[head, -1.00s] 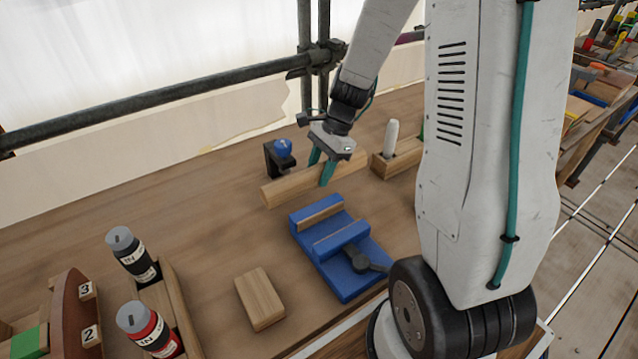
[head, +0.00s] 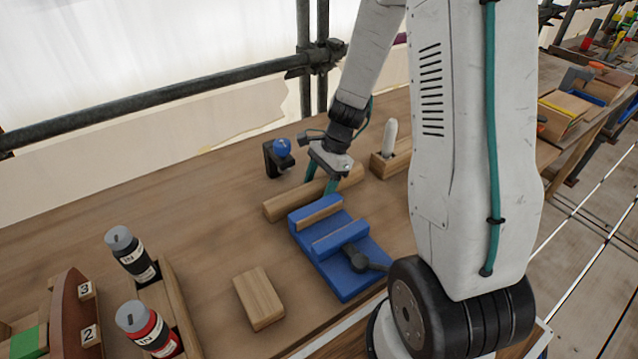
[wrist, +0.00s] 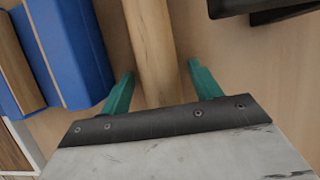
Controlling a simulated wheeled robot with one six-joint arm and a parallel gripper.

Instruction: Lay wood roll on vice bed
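The wood roll (head: 285,205), a long pale wooden piece, lies on the bench just behind the blue vice (head: 340,248), close to its far jaw. I cannot tell whether they touch. The vice bed, between the wood-lined jaws, shows no roll on it. My gripper (head: 320,184) is low over the roll's middle with its teal fingers apart. In the wrist view, my gripper (wrist: 160,70) has one finger on each side of the roll (wrist: 150,35), with visible gaps; the vice (wrist: 68,45) is at left.
A black bracket with a blue knob (head: 282,148) stands behind the roll. A wooden holder with a pale peg (head: 390,138) is at right. A wood block (head: 259,298) lies front left of the vice. Two bottles (head: 133,254) (head: 148,328) stand further left. The bench between is clear.

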